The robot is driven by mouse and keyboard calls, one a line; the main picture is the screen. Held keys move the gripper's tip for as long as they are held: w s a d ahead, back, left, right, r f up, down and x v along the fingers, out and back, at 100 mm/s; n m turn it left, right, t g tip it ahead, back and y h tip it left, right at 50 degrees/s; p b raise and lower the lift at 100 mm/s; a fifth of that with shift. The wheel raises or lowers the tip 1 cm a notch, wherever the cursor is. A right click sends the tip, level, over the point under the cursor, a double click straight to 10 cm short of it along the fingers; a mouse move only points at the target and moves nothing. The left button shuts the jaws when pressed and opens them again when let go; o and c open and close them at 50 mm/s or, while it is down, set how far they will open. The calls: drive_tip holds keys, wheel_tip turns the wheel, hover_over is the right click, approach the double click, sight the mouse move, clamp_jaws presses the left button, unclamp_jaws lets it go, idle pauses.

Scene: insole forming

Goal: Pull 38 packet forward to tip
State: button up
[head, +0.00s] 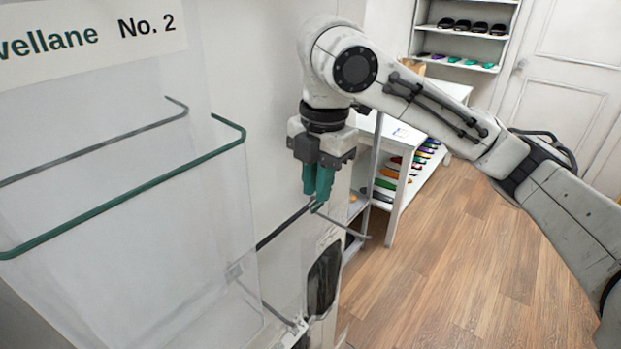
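My gripper (318,196) points down with its two teal fingers close together, right at the outer end of a dark metal prong (285,228). A clear packet with a dark insole (323,278) hangs below and a little right of the fingertips. I cannot read a size number on it, so I cannot tell if it is the 38 packet. Its top edge near the fingers is hard to make out. I cannot tell whether the fingers pinch the packet or how far apart they are.
A green-edged prong (130,200) and a grey prong (95,150) stick out at the left, under a "No. 2" sign (90,38). Clear sheeting hangs there. A white shelf unit (408,185) with coloured insoles stands behind. The wooden floor (470,250) at the right is clear.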

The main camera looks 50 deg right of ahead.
sight(320, 236)
drive_tip(key=shift+s+d+g, duration=0.2)
drive_tip(key=shift+d+g, duration=0.1)
drive_tip(key=shift+d, duration=0.1)
drive_tip(key=shift+f, duration=0.1)
wheel_tip(320, 236, down, 11)
drive_tip(key=shift+w+r, duration=0.1)
drive_tip(key=shift+r, duration=0.05)
idle(0.4)
drive_tip(key=shift+c, duration=0.4)
clamp_jaws()
